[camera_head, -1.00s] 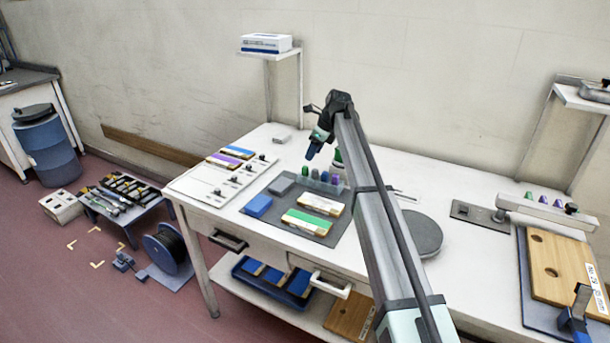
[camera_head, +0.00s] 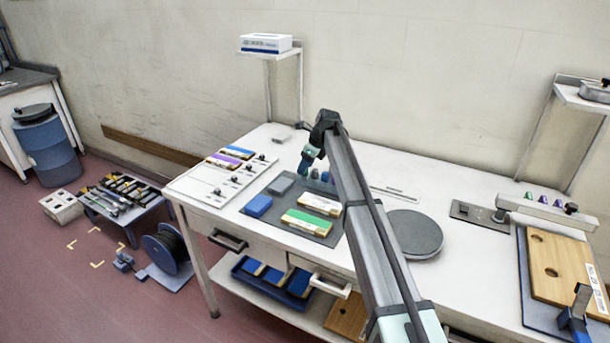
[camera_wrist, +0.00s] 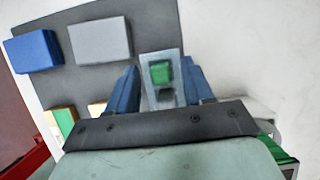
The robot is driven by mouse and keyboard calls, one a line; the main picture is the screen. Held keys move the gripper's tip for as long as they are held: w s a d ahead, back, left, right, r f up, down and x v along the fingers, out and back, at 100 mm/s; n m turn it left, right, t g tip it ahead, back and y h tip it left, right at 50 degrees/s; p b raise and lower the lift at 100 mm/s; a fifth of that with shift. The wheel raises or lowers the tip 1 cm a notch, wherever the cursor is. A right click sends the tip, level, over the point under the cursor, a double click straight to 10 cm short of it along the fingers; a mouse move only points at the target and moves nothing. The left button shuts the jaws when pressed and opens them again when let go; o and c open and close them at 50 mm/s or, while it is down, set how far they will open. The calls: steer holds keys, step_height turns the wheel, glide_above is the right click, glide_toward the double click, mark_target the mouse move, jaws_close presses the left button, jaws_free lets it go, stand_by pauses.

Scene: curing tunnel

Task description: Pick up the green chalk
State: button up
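The green chalk (camera_wrist: 160,73) shows in the wrist view as a small green block in a pale grey holder (camera_wrist: 147,58). My gripper (camera_wrist: 161,74) is open, with one blue finger on each side of the chalk. A gap seems to show on both sides; I cannot tell how low the fingertips are. In the head view my gripper (camera_head: 304,168) is down at the row of chalks at the mat's back edge, and the green chalk cannot be made out there. A greyish piece sits beside the green one in the wrist view.
A dark mat (camera_head: 262,208) holds a blue block (camera_head: 258,205), a grey block (camera_head: 281,185), a green-topped block (camera_head: 307,221) and a white-topped block (camera_head: 320,204). A white board (camera_head: 196,187) lies left. A round grey plate (camera_head: 414,234) lies right.

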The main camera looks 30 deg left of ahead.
jaws_close()
steer(key=shift+r, duration=0.1)
stand_by(0.4)
